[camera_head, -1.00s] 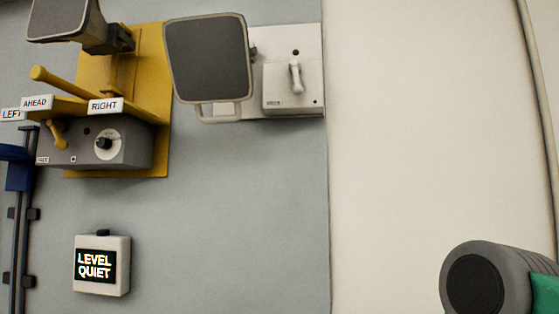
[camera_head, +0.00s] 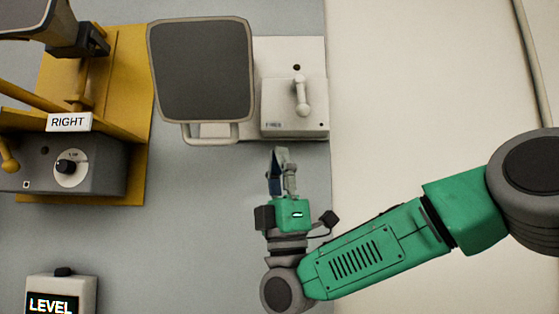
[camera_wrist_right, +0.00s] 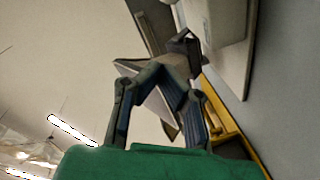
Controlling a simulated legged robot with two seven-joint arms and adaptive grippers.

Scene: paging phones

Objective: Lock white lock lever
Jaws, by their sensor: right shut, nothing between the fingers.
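The white lock lever (camera_head: 301,95) is a short handle with a rounded end on a white box (camera_head: 281,122) at the upper middle of the head view. The box is fixed to a white wall plate (camera_head: 281,53). My right gripper (camera_head: 284,152) is below the box, pointing up, apart from the lever. Its fingers are shut with nothing between them. In the right wrist view, the fingertips of my right gripper (camera_wrist_right: 172,70) come together near the middle; I cannot make out the lever there. My left gripper is not in view.
A dark-faced, light-framed panel (camera_head: 202,70) juts out left of the lever. A yellow station (camera_head: 131,90) with a grey box (camera_head: 97,165) and a RIGHT sign (camera_head: 69,122) is farther left. A LEVEL sign box (camera_head: 59,284) is at the lower left.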

